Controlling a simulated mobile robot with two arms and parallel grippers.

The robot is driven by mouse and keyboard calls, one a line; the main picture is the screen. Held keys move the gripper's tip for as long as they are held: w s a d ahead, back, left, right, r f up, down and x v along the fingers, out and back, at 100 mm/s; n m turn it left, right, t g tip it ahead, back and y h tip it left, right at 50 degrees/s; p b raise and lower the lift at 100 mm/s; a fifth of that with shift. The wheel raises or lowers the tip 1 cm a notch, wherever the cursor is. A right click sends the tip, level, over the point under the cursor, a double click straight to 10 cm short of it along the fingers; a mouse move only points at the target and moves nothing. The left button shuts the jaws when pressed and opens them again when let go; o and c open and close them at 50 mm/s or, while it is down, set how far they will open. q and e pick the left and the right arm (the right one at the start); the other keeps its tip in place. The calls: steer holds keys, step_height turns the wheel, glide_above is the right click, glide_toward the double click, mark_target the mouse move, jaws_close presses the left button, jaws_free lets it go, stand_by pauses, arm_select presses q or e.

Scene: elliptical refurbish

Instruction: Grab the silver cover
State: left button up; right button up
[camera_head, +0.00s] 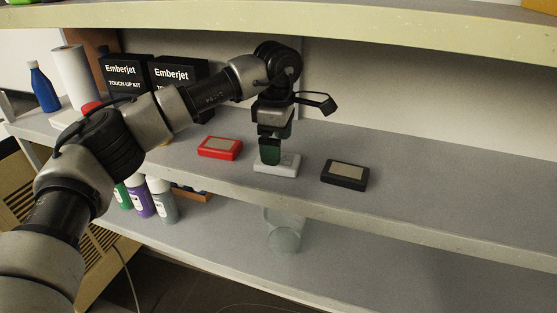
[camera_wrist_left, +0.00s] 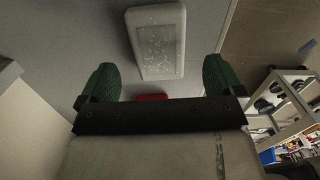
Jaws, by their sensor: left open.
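The silver cover (camera_head: 288,168) is a pale grey, rounded flat block on the upper shelf, between a red one and a black one. My left gripper (camera_head: 270,152) points down right over it and hides part of it. In the left wrist view, the silver cover (camera_wrist_left: 157,42) shows ahead, roughly centred between the open green fingertips (camera_wrist_left: 158,78), with space on both sides. I cannot tell the exact height of the fingertips above the shelf. My right gripper is not in view.
The red cover (camera_head: 220,148) lies to the left and the black cover (camera_head: 344,174) to the right, with gaps between. Boxed touch-up kits (camera_head: 125,75) stand at the back left. A higher shelf (camera_head: 400,35) runs above the arm. The shelf at right is clear.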

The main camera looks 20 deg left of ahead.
arm_select(q)
steer(key=shift+f+p, duration=0.55)
steer(key=shift+f, duration=1.35)
steer(key=c, duration=1.2)
